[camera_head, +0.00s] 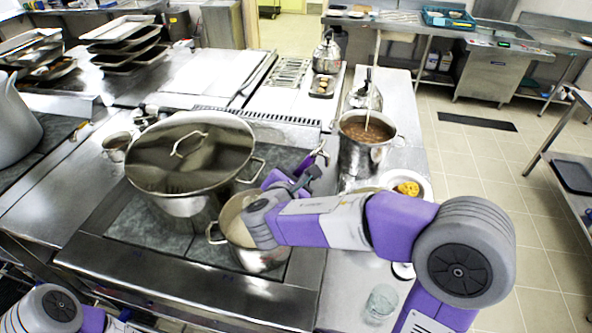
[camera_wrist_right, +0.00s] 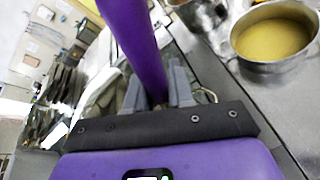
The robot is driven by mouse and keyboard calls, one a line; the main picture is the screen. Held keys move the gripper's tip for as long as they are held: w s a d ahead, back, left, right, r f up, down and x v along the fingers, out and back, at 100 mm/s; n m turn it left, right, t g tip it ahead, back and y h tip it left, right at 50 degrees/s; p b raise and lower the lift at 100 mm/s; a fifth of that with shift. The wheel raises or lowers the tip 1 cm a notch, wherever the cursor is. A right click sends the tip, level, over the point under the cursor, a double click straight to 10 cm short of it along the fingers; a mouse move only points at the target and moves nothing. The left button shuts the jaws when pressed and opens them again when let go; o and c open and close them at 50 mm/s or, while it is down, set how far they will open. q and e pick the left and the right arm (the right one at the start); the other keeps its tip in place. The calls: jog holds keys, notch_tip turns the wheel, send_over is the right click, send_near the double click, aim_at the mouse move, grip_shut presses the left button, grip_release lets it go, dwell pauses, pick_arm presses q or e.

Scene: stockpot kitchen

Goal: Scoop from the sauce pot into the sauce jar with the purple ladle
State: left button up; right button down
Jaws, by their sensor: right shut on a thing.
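My right gripper (camera_head: 308,176) is shut on the purple ladle (camera_head: 312,158), whose hooked handle end points up. In the right wrist view, the purple handle (camera_wrist_right: 137,45) runs up from between the fingers (camera_wrist_right: 158,88); the ladle's bowl is not visible. A steel pot with pale yellow-beige contents (camera_head: 234,222) stands at the stove's front right, partly behind my right arm. A pot of yellow sauce (camera_wrist_right: 272,40) shows in the right wrist view. A clear glass jar (camera_head: 381,303) stands on the right counter. Only part of my left arm shows; its gripper is outside the view.
A large lidded stockpot (camera_head: 185,150) stands left of my gripper. A pot with red-brown contents (camera_head: 366,130) and a long pale utensil stands behind. A plate of yellow-orange food (camera_head: 408,188) is on the right counter, beyond my arm.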

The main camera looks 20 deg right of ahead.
notch_tip(320, 180, down, 16)
jog(key=b, duration=1.5)
jog(key=shift+r, duration=0.2)
jog(key=shift+a+r, duration=0.1)
dwell(0.6)
jog(key=shift+w+a+r+n+g, duration=0.6)
jog(key=shift+w+a+r+n, duration=0.55)
jog(key=shift+w+a, duration=0.7)
notch_tip(320, 180, up, 19)
jog(key=shift+d+h, duration=0.25)
jog(key=shift+h, duration=0.05)
jog(key=shift+w+r, duration=0.1)
jog(key=shift+r, duration=0.05)
dwell(0.3)
dwell(0.8)
